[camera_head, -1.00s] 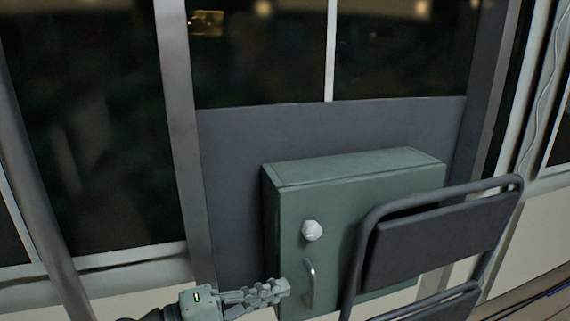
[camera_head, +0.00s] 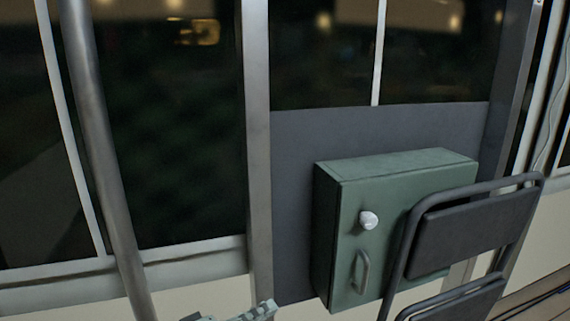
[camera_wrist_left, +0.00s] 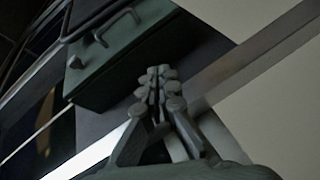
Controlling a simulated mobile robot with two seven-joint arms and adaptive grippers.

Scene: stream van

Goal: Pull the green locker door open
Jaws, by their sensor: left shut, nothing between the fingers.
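The green locker (camera_head: 405,165) is mounted on a dark grey panel in the head view. Its door (camera_head: 345,245) looks shut and bears a white knob (camera_head: 368,220) and, below it, a metal handle (camera_head: 361,271). In the left wrist view the locker (camera_wrist_left: 105,80) is at the upper left, with the handle (camera_wrist_left: 118,22) near the top edge. My left gripper (camera_head: 268,308) is at the bottom of the head view, left of the locker and apart from the handle. It also shows in the wrist view (camera_wrist_left: 158,75), shut and empty. My right gripper is not in view.
A dark folding chair (camera_head: 458,235) stands in front of the locker's right side and hides part of the door. A grey vertical pole (camera_head: 105,165) stands at the left, before dark windows. The wall left of the locker is clear.

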